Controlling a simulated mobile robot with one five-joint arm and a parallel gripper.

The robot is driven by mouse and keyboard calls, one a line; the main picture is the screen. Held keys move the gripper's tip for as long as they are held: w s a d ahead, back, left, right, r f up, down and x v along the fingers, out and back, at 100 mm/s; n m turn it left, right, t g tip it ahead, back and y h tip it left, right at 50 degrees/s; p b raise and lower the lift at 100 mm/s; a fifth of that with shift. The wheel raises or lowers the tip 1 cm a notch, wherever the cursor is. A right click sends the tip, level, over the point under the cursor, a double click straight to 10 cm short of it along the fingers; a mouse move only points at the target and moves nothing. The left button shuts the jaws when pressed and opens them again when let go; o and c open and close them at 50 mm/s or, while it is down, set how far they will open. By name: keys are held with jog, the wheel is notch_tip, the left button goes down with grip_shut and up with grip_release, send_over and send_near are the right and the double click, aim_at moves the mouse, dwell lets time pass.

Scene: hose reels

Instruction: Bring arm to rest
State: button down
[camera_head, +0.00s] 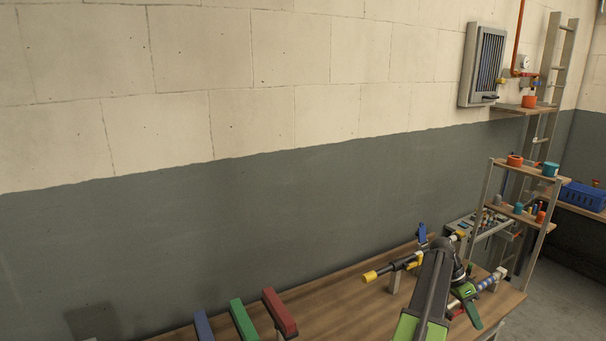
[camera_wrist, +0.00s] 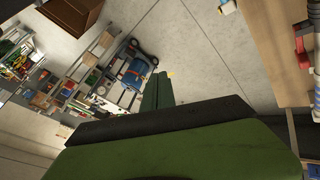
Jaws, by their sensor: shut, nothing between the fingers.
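My arm (camera_head: 431,290), dark with green parts, reaches up over the wooden workbench at lower right in the head view. It bends at a dark joint, and my gripper (camera_head: 473,317) hangs low on the right of the arm, over or beside the bench. In the wrist view the green fingers of my gripper (camera_wrist: 157,90) lie close together, shut, with nothing seen between them. They point over the pale floor. My arm hides part of the bench and the things behind it.
The workbench (camera_head: 340,313) carries blue, green and red blocks (camera_head: 279,312) and a yellow-tipped black tool (camera_head: 385,270) close to my arm. A shelf rack (camera_head: 520,215) with cups stands at right. The wrist view shows the bench edge (camera_wrist: 277,55) and clear floor (camera_wrist: 200,55).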

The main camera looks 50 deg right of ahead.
jog(key=w+a+f+n+t+h, duration=0.1)
jog(key=w+a+n, duration=0.3)
jog(key=w, duration=0.7)
jog(key=w+a+f+n+t+h, duration=0.1)
jog(key=w+a+n, duration=0.3)
jog(key=w, duration=0.7)
jog(key=w+a+f+n+t, duration=0.25)
jog(key=w+a+n, duration=0.35)
jog(key=w+a, duration=1.45)
jog(key=w+a+n+t+y, duration=0.1)
jog(key=w+a+n, duration=0.25)
jog(key=a, duration=1.05)
jog(key=w+a+n+t, duration=0.15)
jog(key=a+n, duration=0.35)
jog(key=a, duration=1)
jog(key=w+a+n+t+y, duration=0.1)
jog(key=w+a+n, duration=0.3)
jog(key=a, duration=1)
notch_tip(320, 180, down, 14)
jog(key=s+b, duration=0.3)
jog(key=b, duration=1)
jog(key=shift+r+n+g, duration=0.15)
jog(key=shift+n+g, duration=0.15)
jog(key=shift+n, duration=0.05)
